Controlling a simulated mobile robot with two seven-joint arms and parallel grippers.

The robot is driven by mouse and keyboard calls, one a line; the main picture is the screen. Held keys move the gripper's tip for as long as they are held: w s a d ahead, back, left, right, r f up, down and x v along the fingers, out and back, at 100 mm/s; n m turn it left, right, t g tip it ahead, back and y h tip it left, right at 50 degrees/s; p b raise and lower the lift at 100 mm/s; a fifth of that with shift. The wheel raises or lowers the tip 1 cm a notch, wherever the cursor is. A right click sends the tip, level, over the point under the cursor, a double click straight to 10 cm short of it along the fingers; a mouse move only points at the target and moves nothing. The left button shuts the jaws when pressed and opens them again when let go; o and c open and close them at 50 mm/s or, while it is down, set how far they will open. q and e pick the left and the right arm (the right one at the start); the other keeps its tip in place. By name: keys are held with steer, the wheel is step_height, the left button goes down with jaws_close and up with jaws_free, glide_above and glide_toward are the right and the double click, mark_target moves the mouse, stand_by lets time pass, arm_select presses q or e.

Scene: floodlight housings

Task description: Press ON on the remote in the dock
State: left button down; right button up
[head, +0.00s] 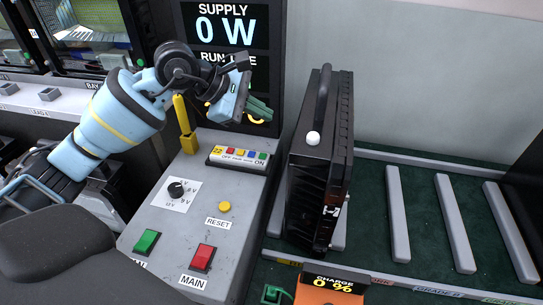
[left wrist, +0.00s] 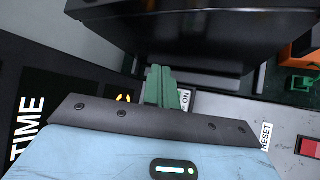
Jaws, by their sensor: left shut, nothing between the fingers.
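The remote (head: 238,158) is a pale strip with a row of small coloured buttons, with ON printed at its right end. It sits in the dock on the sloped grey panel. My left gripper (head: 259,109) has green fingers, pressed together and empty. In the head view it is above and beyond the remote, apart from it in the picture. In the left wrist view the closed fingers (left wrist: 161,88) show beside the ON label (left wrist: 186,99), and my gripper body hides most of the remote. I cannot tell the height of the fingertips above it. My right gripper is not in view.
A black housing (head: 320,160) with a top handle stands close right of the panel. The panel carries a knob (head: 176,189), a yellow RESET button (head: 224,206), a green button (head: 146,241) and a red MAIN button (head: 203,257). A yellow post (head: 187,125) stands behind. A display reads 0 W.

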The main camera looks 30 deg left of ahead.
arm_select(q)
steer(key=shift+w+a+f+y, duration=0.3)
steer(key=shift+a+f, duration=0.3)
steer(key=shift+a, duration=0.2)
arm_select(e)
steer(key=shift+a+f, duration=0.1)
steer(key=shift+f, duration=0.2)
arm_select(q)
steer(key=shift+f, duration=0.1)
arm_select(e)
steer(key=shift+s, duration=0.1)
arm_select(q)
steer(key=b, duration=0.5)
glide_above(258, 158)
step_height(258, 158, down, 8)
steer(key=shift+r, duration=0.15)
steer(key=shift+f+b, duration=0.5)
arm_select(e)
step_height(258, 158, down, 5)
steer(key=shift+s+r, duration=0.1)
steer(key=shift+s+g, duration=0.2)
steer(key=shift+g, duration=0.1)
